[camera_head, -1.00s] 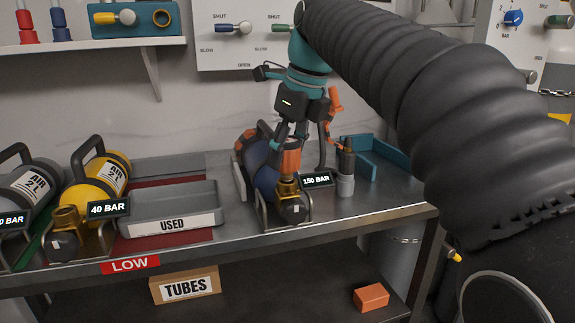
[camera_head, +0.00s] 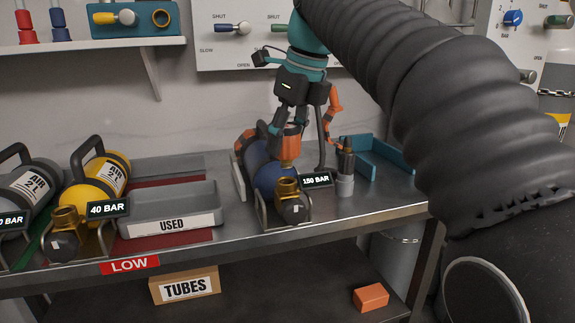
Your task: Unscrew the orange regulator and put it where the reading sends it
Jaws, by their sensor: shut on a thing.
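My gripper (camera_head: 289,130) is shut on the orange regulator (camera_head: 290,148) and holds it upright above the blue cylinder (camera_head: 262,178).
A grey tray marked USED (camera_head: 172,225) stands left of the blue cylinder, by a red LOW strip (camera_head: 130,265). A yellow cylinder (camera_head: 95,185) tagged 40 BAR lies further left. A dark upright tool (camera_head: 346,163) in a grey holder and a blue tray (camera_head: 385,172) are at right.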

